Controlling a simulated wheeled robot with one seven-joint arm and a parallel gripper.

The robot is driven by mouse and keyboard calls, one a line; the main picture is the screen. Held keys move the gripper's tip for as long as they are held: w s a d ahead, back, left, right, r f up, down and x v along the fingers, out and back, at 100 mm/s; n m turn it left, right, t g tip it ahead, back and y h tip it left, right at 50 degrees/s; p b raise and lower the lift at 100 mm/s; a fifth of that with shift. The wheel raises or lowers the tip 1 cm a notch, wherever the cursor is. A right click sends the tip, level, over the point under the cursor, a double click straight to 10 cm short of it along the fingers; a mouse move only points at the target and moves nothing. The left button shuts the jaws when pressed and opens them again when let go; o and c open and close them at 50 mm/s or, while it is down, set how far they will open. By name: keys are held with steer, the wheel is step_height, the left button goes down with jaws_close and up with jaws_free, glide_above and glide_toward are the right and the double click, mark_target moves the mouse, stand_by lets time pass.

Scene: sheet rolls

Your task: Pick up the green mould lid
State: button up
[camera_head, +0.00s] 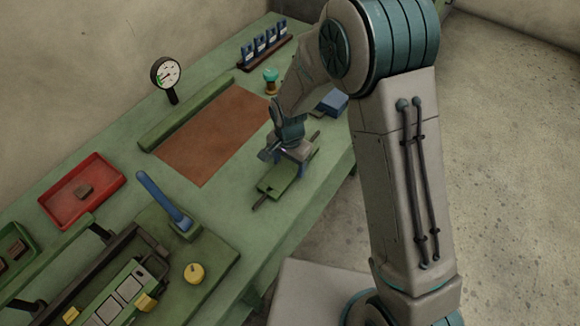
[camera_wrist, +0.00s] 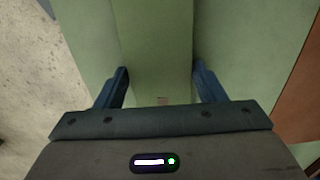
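The green mould lid (camera_head: 277,184) is a flat green plate with a dark rod end showing at its near side. It lies near the front edge of the green bench. My gripper (camera_head: 283,158) points down over the lid and hides part of it. In the wrist view, a green strip that looks like the lid (camera_wrist: 157,40) runs between the two blue fingers of my gripper (camera_wrist: 161,80). The fingers stand apart, one at each long edge of the strip. I cannot tell whether they touch it.
A brown mat (camera_head: 213,135) with a green bar lies behind the lid. A blue box (camera_head: 333,102) is right of my gripper. A blue-handled tool (camera_head: 165,203), a yellow knob (camera_head: 194,272) and a red tray (camera_head: 82,190) are to the left. A dial gauge (camera_head: 166,73) stands at the back.

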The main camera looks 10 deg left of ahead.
steer(key=c, duration=1)
steer(key=shift+c, duration=0.3)
steer(key=shift+r, duration=0.15)
